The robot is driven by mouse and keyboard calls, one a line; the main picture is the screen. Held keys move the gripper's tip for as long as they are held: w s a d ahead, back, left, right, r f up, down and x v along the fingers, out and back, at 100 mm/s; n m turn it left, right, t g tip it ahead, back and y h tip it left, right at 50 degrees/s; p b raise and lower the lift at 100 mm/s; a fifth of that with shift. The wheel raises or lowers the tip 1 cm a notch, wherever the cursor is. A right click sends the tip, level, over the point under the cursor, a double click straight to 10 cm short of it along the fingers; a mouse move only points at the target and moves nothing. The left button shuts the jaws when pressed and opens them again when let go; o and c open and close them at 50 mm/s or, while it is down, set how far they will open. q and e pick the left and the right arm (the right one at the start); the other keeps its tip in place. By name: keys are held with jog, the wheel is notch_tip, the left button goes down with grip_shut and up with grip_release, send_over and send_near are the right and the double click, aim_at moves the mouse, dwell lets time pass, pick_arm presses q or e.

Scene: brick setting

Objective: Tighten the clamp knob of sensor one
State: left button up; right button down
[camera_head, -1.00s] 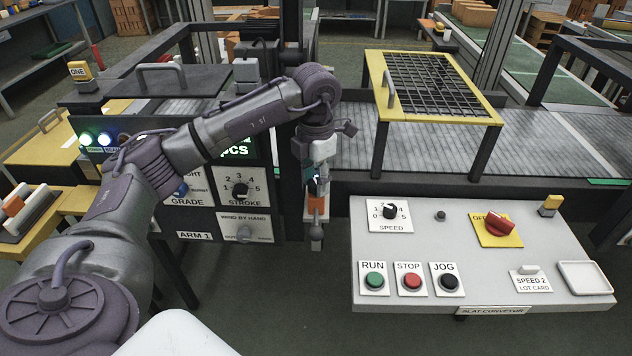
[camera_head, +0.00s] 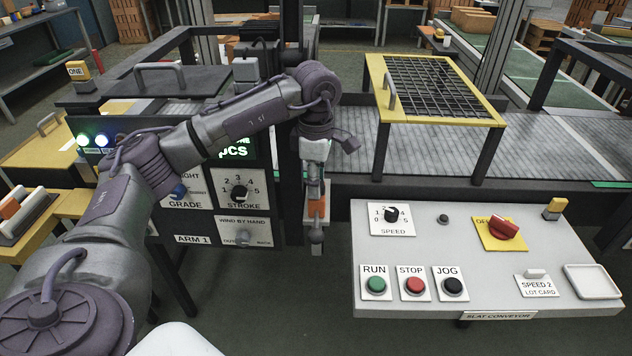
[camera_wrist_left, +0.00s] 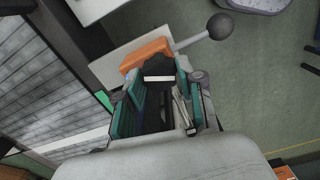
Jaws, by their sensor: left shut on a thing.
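My left gripper (camera_head: 314,188) reaches down at the front of the dark post, right of the machine panel. In the wrist view its teal-padded fingers (camera_wrist_left: 155,108) are closed around a dark knob-like piece (camera_wrist_left: 158,72), partly hidden between them. An orange block (camera_wrist_left: 147,52) sits just beyond the knob on a pale plate (camera_wrist_left: 108,68). A grey rod with a dark ball end (camera_wrist_left: 220,26) sticks out beside it. In the head view the orange block (camera_head: 315,208) shows below the gripper. No sensor label is readable at the gripper. My right gripper is not in view.
The conveyor desk (camera_head: 470,262) with buttons and a red switch (camera_head: 503,229) stands close on the right. The machine panel (camera_head: 240,190) is at the left. A yellow-framed guard (camera_head: 375,72) stands over the slat conveyor.

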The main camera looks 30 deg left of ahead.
pick_arm(q)
jog(key=shift+r+m, duration=0.1)
jog(key=shift+m, duration=0.3)
jog(key=o, duration=1.1)
jog(key=shift+o, duration=0.2)
notch_tip(320, 180, up, 12)
dwell(0.4)
